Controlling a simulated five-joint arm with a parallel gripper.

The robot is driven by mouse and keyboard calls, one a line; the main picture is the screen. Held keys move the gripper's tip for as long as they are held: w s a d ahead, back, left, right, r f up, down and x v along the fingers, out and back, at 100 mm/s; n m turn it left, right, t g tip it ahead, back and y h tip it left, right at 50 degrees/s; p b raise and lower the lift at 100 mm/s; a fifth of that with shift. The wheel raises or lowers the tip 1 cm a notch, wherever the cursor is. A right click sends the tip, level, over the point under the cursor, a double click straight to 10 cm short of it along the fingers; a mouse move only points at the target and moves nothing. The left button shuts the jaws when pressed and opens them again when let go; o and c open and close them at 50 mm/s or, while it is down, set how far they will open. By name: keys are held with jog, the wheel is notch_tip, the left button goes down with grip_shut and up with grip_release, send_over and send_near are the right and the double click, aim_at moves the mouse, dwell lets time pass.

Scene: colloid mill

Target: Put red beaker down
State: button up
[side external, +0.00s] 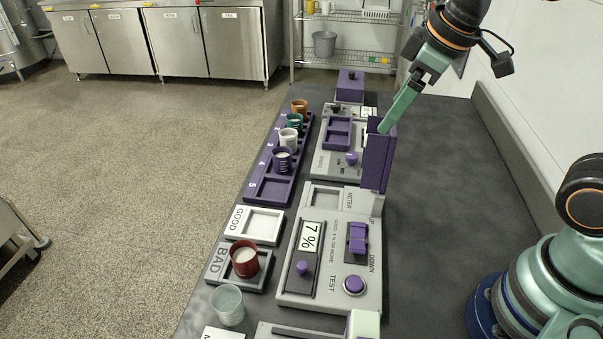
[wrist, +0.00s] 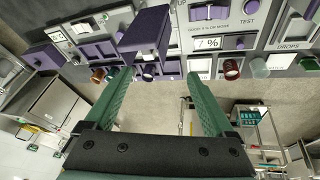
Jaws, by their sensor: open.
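The red beaker (side external: 244,260) stands upright in the tray marked BAD (side external: 218,264), with pale contents showing at its top. It also shows in the wrist view (wrist: 231,70), to the right of my fingers and apart from them. My gripper (side external: 385,128) is raised at the back right, by the tall purple block (side external: 376,160), well away from the red beaker. In the wrist view my gripper's two green fingers (wrist: 157,78) are wide apart with nothing held between them.
A purple numbered rack (side external: 255,187) holds several beakers, with slot 5 empty. The GOOD tray (side external: 254,226) is empty. A clear, pale beaker (side external: 228,305) stands in front of the BAD tray. The meter panel (side external: 325,265) reads 7 %. The counter's right side (side external: 440,190) is clear.

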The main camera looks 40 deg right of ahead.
jog(key=s+d+m, duration=0.1)
jog(key=m, duration=0.1)
jog(key=s+d+m, duration=0.1)
jog(key=s+d+f+m+t, duration=0.1)
jog(key=d+m, duration=0.1)
jog(key=shift+s+m+h, duration=0.1)
jog(key=shift+m+h, duration=0.2)
dwell(0.9)
